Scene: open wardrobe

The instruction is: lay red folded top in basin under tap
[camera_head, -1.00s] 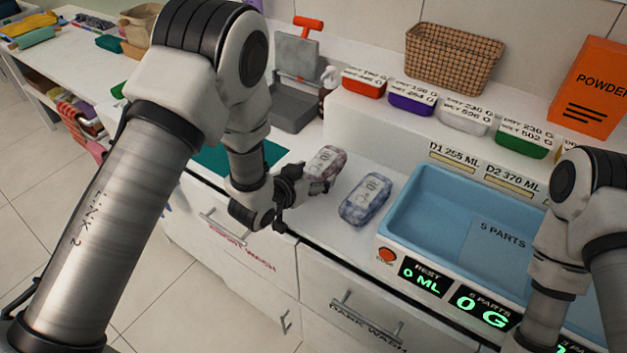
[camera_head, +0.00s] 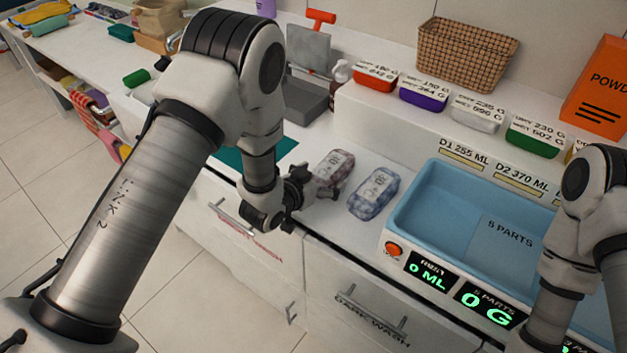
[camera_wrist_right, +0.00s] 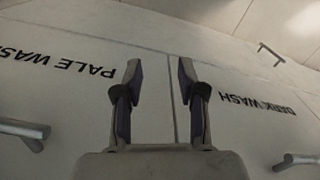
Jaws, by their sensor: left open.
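A mottled reddish bundle with a pale label (camera_head: 335,165) lies on the white counter; I cannot tell whether it is the red folded top. My left gripper (camera_head: 325,188) is open at its near side, its fingers close to the bundle; contact is unclear. A blue-grey bundle (camera_head: 373,194) lies to its right, apart. A light blue basin (camera_head: 430,203) marked "5 PARTS" is further right, partly hidden by my right arm. My right gripper (camera_wrist_right: 160,75) is open and empty before the drawer fronts in the right wrist view.
Several labelled tubs, including a red one (camera_head: 375,77), line a raised ledge. A wicker basket (camera_head: 463,52) and an orange powder box (camera_head: 600,90) stand behind. A grey tray (camera_head: 298,103) and a teal mat (camera_head: 258,158) lie left. Clothes (camera_head: 38,22) lie on the far-left table.

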